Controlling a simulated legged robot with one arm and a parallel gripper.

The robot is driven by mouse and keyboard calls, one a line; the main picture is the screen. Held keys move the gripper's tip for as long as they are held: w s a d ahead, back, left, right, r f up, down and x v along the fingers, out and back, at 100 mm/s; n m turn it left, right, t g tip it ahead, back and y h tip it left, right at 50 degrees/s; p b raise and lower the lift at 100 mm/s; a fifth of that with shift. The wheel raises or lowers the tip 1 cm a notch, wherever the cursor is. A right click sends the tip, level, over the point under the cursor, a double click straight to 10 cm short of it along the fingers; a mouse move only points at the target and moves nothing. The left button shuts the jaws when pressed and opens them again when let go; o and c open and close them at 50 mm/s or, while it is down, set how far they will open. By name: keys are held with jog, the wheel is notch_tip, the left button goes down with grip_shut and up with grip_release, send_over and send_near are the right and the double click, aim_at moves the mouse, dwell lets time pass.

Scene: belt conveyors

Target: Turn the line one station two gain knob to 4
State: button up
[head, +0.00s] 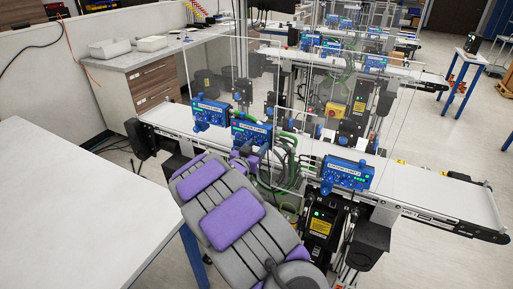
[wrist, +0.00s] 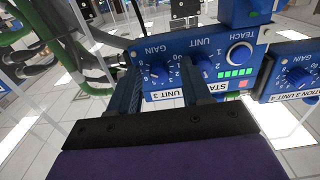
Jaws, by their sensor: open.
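In the wrist view, the picture is upside down. A blue control box (wrist: 178,50) faces me, with a label strip reading "UNIT 3" as far as I can tell; the rest is partly hidden. Its blue gain knob (wrist: 157,73) lies between the two dark fingers of my gripper (wrist: 160,80); a gap shows on both sides of it. I cannot read its setting. A second knob (wrist: 208,69), marked unit, sits right of the right finger. In the head view, my gripper (head: 243,156) reaches the middle blue box (head: 251,131); its fingers are mostly hidden.
Another blue box (wrist: 296,72) is close on the right in the wrist view. In the head view, blue boxes (head: 210,113) and (head: 347,174) flank the middle one along the white conveyor (head: 440,188). Clear panels, green hoses and cables (wrist: 50,45) stand nearby. A white table (head: 80,210) is at left.

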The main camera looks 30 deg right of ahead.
jog(key=shift+c, duration=0.5)
grip_shut()
jog(key=shift+r+n+p, duration=0.2)
jog(key=shift+n+p, duration=0.1)
jog(key=shift+p, duration=0.7)
jog(key=shift+r+n+p, duration=0.1)
jog(key=shift+n+p, duration=0.4)
jog(key=shift+p, duration=0.75)
jog(key=n+p, duration=0.3)
jog(key=p, duration=0.4)
jog(key=shift+r+n, duration=0.1)
jog(key=shift+n, duration=0.2)
jog(key=n+p, duration=0.2)
jog(key=p, duration=0.2)
jog(key=n+p, duration=0.2)
jog(key=shift+f+n, duration=0.2)
jog(key=shift+n, duration=0.1)
jog(key=shift+p, duration=0.35)
